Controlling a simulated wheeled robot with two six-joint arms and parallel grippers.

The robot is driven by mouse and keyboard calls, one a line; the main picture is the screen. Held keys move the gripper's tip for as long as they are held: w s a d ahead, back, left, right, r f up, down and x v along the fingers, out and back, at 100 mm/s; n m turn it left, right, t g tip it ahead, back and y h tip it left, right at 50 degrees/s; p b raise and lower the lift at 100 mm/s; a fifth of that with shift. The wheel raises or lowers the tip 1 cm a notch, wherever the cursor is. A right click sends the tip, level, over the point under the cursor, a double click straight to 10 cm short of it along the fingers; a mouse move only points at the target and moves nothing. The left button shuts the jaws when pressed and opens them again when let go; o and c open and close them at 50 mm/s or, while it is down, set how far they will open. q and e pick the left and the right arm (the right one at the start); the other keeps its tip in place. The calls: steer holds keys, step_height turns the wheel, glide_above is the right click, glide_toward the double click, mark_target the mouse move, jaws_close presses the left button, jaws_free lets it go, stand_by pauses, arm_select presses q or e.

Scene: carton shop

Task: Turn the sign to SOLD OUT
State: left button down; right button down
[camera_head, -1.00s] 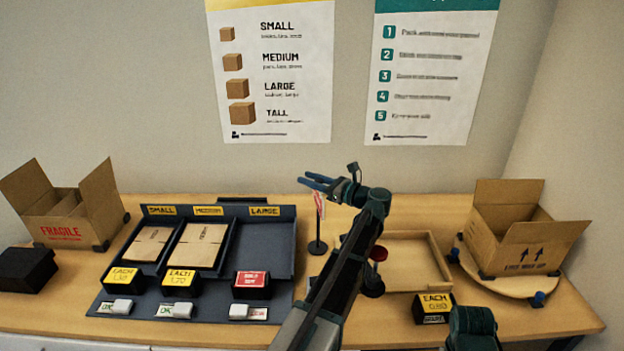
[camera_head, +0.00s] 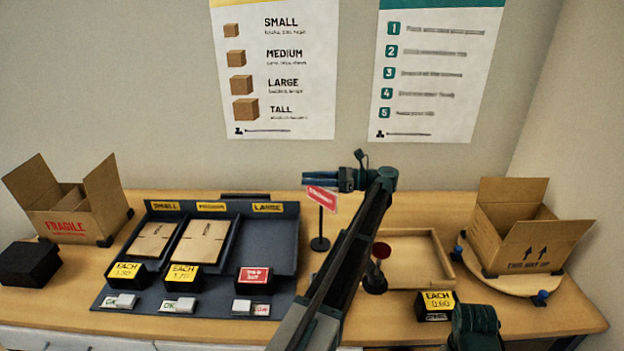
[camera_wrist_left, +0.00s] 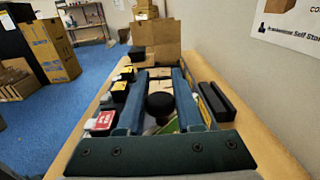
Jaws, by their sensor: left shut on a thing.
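The sign (camera_head: 321,199) is a small plate on a thin post with a round black base, right of the dark tray. A red face with white lettering, too small to read, points toward the head camera and looks tilted. My left gripper (camera_head: 308,179) is just above the plate, its fingers pointing left, shut on the sign's top. In the left wrist view a round black knob (camera_wrist_left: 160,103) sits between the two blue fingers, with a bit of green below it. My right gripper is not seen; only a dark part of my own shows at the lower right.
The dark tray (camera_head: 286,276) holds flat cartons and price blocks, left of the sign. A red-topped stamp (camera_head: 381,251) and a wooden tray (camera_head: 447,262) stand right of it. Open boxes (camera_head: 73,211) and (camera_head: 521,238) stand at both ends. The wall is close behind.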

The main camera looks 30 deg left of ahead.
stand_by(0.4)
arm_select(q)
steer(key=c, duration=0.6)
jaws_free()
steer(key=shift+a, duration=0.1)
